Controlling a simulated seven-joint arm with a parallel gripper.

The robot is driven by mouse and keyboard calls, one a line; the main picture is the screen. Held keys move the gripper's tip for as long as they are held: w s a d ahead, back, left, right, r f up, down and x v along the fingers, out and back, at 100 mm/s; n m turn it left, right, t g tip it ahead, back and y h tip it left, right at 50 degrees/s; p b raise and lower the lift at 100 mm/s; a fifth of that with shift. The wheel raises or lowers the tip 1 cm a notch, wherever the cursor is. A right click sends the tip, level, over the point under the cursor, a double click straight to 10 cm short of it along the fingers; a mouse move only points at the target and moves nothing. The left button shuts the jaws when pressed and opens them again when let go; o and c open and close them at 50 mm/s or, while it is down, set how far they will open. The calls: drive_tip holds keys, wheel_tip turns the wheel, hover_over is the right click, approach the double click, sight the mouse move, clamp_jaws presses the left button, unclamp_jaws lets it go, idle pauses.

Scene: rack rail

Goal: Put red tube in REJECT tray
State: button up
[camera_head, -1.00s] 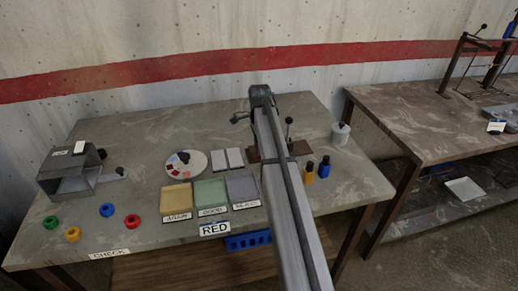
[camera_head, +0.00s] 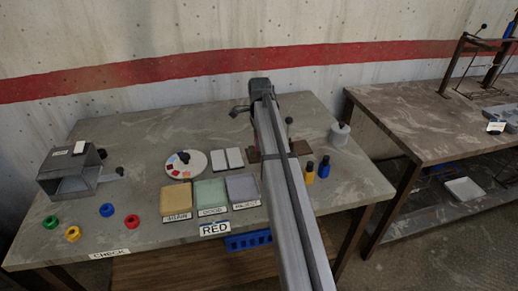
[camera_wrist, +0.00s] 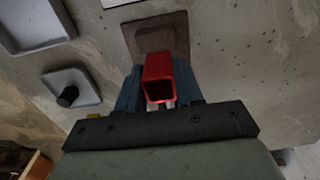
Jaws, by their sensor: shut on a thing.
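The red tube (camera_wrist: 158,78) is square and hollow, with its open end facing the wrist camera. My gripper (camera_wrist: 160,92) is shut on it, with a blue finger on each side. Beyond the tube is a brown square plate (camera_wrist: 158,36); I cannot tell whether they touch. In the head view my arm hides the tube and fingers. The REJECT tray (camera_head: 242,187) is grey-purple, right of the green and yellow trays; its label is blurred. It lies in front of my gripper's end of the arm, just left of my arm, and looks empty.
The yellow tray (camera_head: 177,196) and green tray (camera_head: 210,193) sit beside it. A white canister (camera_head: 340,134), a round dish (camera_head: 187,163) and a metal box (camera_head: 70,168) are farther out.

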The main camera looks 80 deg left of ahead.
wheel_tip(320, 180, up, 4)
drive_tip(key=shift+f, duration=0.2)
idle(0.3)
drive_tip(key=shift+s, duration=0.1)
drive_tip(key=shift+s+d+r, duration=0.1)
drive_tip(key=shift+s+r, duration=0.1)
drive_tip(key=shift+s, duration=0.95)
drive_tip(key=s+d, duration=0.3)
drive_tip(key=d, duration=0.4)
drive_tip(key=s+d, duration=0.3)
drive_tip(key=d, duration=0.5)
drive_tip(key=shift+s+d, duration=0.15)
drive_tip(key=shift+s, duration=0.25)
drive_tip(key=shift+f, duration=0.1)
drive_tip(key=shift+f, duration=3.05)
